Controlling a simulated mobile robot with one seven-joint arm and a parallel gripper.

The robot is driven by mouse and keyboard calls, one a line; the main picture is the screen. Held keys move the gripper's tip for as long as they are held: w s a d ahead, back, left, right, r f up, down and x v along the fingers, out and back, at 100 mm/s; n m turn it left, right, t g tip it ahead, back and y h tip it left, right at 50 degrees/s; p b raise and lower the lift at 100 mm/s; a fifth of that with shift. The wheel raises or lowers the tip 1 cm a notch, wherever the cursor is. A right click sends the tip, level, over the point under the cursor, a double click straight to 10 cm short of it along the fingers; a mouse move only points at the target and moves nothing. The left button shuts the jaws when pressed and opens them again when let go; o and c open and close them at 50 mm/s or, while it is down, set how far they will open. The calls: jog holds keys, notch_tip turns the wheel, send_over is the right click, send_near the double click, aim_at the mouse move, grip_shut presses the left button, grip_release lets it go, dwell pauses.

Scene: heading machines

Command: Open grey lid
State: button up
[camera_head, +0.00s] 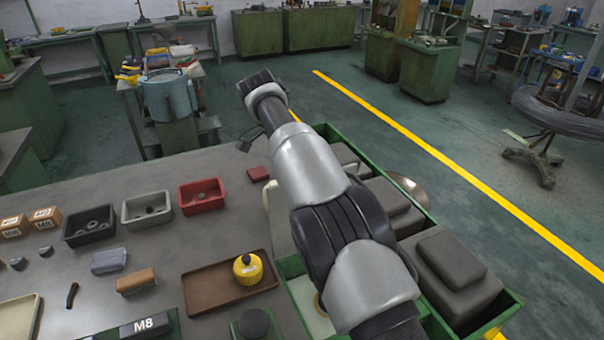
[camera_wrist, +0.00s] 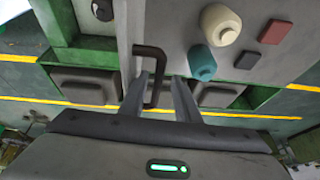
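In the wrist view a black bar handle (camera_wrist: 161,78) stands out beside a pale grey panel (camera_wrist: 129,35), which looks like the grey lid. My gripper (camera_wrist: 165,78) is open, with its two fingers apart. The handle appears to lie between the fingers, nearer the left one; contact cannot be told. In the head view my arm reaches away over the green-framed bench edge and hides the handle and most of the lid. A pale strip (camera_head: 274,212) left of my arm may be its edge.
Dark grey blocks (camera_head: 452,266) sit in a green trough (camera_head: 508,306) on the right. Cream (camera_wrist: 220,24) and teal (camera_wrist: 202,63) containers stand near the handle. A brown tray (camera_head: 205,296) holds a yellow item (camera_head: 247,268). Red (camera_head: 202,196) and black bins stand left.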

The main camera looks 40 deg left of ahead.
jog(key=shift+s+a+r, duration=0.1)
jog(key=shift+s+r, duration=0.1)
jog(key=shift+r, duration=0.4)
jog(key=shift+v, duration=0.85)
jog(key=s+a+b, duration=0.3)
jog(key=s, duration=0.9)
jog(key=shift+d+f, duration=0.1)
